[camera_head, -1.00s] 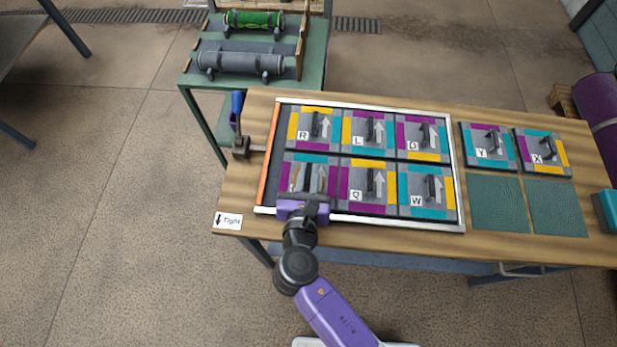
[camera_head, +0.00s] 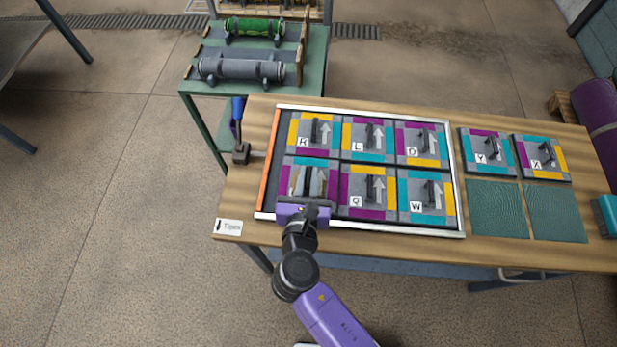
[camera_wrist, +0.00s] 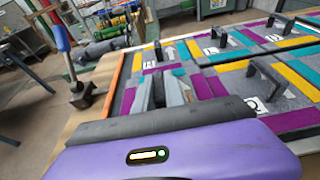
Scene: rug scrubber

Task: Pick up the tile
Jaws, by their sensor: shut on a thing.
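The tile (camera_head: 290,180) at the front-left of the framed tray (camera_head: 464,200) is grey with purple, teal and yellow patches. My gripper (camera_head: 308,188) is over this tile and shut on its handle. The wrist view also shows the tile (camera_wrist: 205,86) in front of my gripper (camera_wrist: 165,98); the fingers and my purple gripper body hide much of it, including its letter. I cannot tell whether the tile is lifted off the tray floor. Tiles R (camera_head: 297,130), L (camera_head: 355,130), D (camera_head: 408,130), Q (camera_head: 350,188) and W (camera_head: 412,186) fill the other places.
Tiles Y (camera_head: 480,142) and X (camera_head: 530,145) lie right of the tray, behind two green pads (camera_head: 493,205). A clamp (camera_head: 241,150) stands at the tray's left. A green cart (camera_head: 315,75) with rolls is behind. A teal block (camera_head: 606,213) sits at the right edge.

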